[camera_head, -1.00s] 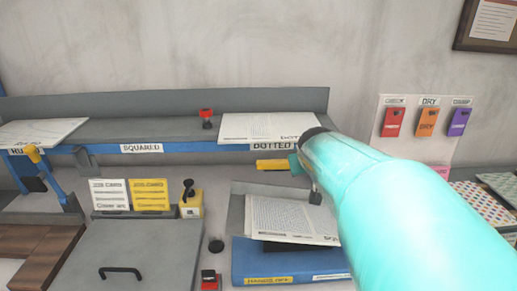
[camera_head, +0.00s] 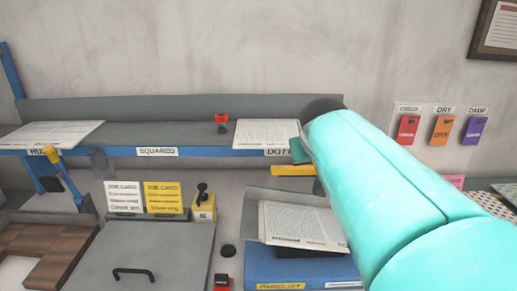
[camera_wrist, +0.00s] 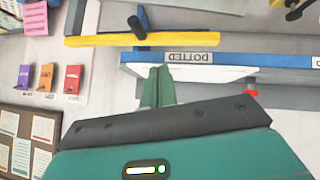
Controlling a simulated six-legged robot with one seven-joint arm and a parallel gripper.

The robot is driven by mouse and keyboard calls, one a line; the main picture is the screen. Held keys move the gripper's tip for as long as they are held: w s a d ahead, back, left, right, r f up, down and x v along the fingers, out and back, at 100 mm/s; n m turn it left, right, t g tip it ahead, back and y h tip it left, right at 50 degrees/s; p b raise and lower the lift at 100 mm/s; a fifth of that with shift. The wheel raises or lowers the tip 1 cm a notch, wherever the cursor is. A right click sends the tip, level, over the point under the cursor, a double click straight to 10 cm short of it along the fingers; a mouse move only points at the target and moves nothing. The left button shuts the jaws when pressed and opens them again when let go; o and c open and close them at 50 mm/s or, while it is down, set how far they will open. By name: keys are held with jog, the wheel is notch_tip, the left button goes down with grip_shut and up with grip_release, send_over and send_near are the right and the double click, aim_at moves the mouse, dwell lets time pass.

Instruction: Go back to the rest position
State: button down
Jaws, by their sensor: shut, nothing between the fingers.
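My gripper (camera_wrist: 157,88) shows in the wrist view with its two green fingers together and nothing between them. It is in the air in front of the blue shelf edge (camera_wrist: 260,60), near the DOTTED label (camera_wrist: 190,57). In the head view my turquoise arm covers the right middle, and only a small green part of the gripper (camera_head: 299,150) shows at its end, beside the right end of the shelf. A yellow bar (camera_head: 293,170) lies just below it in the picture.
Paper stacks (camera_head: 52,134) lie on the shelf, with a red-topped object (camera_head: 221,121) between them. Below are a tilted paper tray (camera_head: 258,205), a blue binder (camera_head: 290,266), job cards (camera_head: 163,198) and a grey lid (camera_head: 150,255). Coloured tags (camera_head: 441,129) hang on the right wall.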

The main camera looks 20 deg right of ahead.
jog(key=s+a+f+n+g+y, duration=0.2)
jog(key=s+a+f+y, duration=0.2)
jog(key=s+a+f, duration=0.9)
jog(key=s+a, duration=0.1)
jog(key=s, duration=0.2)
jog(key=shift+s+a+f+y, duration=0.15)
jog(key=shift+s+f+y, duration=0.1)
jog(key=shift+f+y, duration=0.15)
